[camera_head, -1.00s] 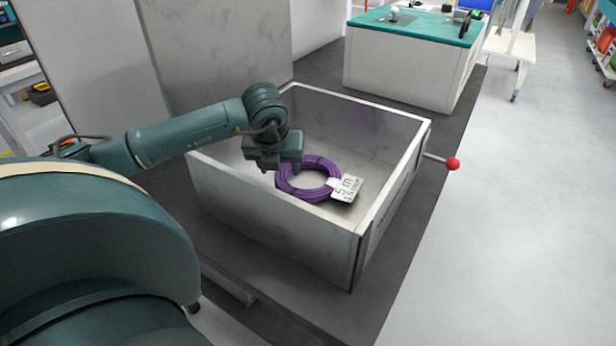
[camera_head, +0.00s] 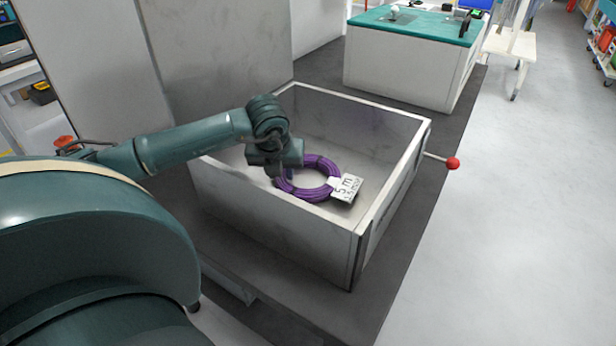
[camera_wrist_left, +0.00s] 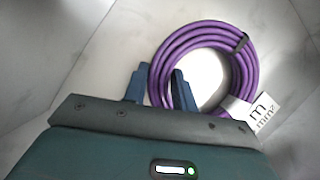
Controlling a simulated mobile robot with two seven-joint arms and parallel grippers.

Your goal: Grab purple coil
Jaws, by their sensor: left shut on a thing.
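The purple coil (camera_head: 307,190) lies on the floor of the grey-white box (camera_head: 393,178), with a white label (camera_head: 345,188) at its right side. My left gripper (camera_head: 279,177) reaches down inside the box at the coil's left side. In the left wrist view the two blue fingers of my left gripper (camera_wrist_left: 158,84) are at the near left part of the coil (camera_wrist_left: 246,62). The fingers are shut on the coil's bundle there, one on each side of it. My right gripper is in neither view.
The box walls surround the coil and my left gripper on all sides. A red ball-ended lever (camera_head: 453,163) sticks out on the right of the box. A bench with a teal top (camera_head: 420,24) stands behind.

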